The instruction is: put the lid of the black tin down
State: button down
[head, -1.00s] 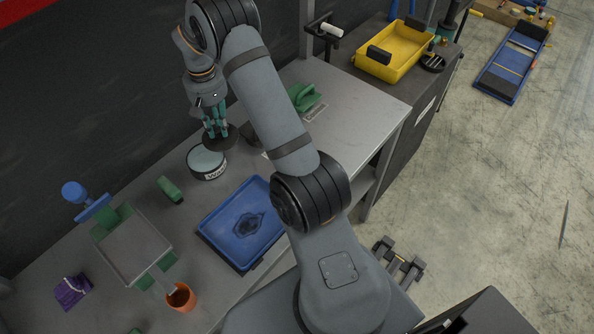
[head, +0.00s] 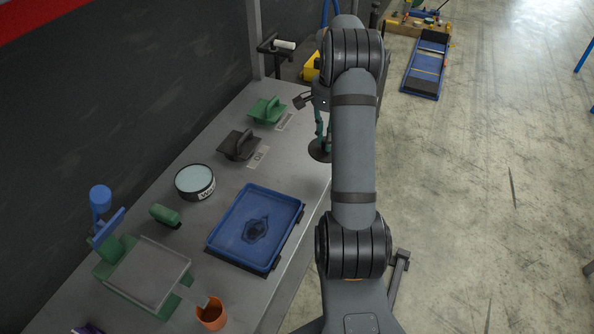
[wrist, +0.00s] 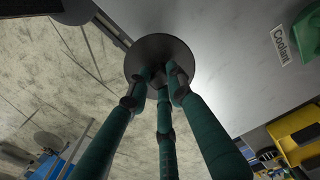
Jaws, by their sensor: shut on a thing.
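The black tin (head: 195,183) stands open on the bench, left of the middle in the head view, with pale teal contents and a white label on its side. Its round dark lid (head: 315,153) is in my gripper (head: 324,142), well to the right of the tin. In the wrist view the lid (wrist: 160,46) looks flat, and the fingers of my gripper (wrist: 158,76) are closed at its middle. The lid overlaps the bench edge, part over the bench top and part over the floor. My arm hides some of the gripper in the head view.
A blue tray (head: 218,240) lies at the bench's front edge. A black handled block (head: 238,146) and a green one (head: 267,110) stand along the back, with labels beside them. A yellow tray (wrist: 283,143) is beyond. The bench between tin and lid has free room.

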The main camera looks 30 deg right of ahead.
jog(key=w+a+f+p, duration=0.1)
jog(key=a+f, duration=0.1)
jog(key=a, duration=0.1)
jog(key=w+a+f, duration=0.1)
jog(key=w+a, duration=0.1)
jog(key=w+a+f+p, duration=0.1)
jog(key=w+a+f, duration=0.1)
jog(key=a, duration=0.1)
jog(key=shift+a+f+p, duration=0.3)
jog(key=shift+f+p, duration=0.05)
notch_tip(320, 180, down, 4)
jog(key=shift+a+r+p, duration=0.1)
jog(key=shift+r+p, duration=0.1)
jog(key=shift+p, duration=0.65)
jog(key=shift+w+f, duration=0.1)
jog(key=shift+f, duration=0.25)
jog(key=shift+f, duration=0.15)
jog(key=c, duration=1.6)
grip_release()
jog(key=shift+o, duration=0.2)
notch_tip(320, 180, up, 12)
jog(key=b, duration=0.2)
jog(key=shift+r, duration=0.2)
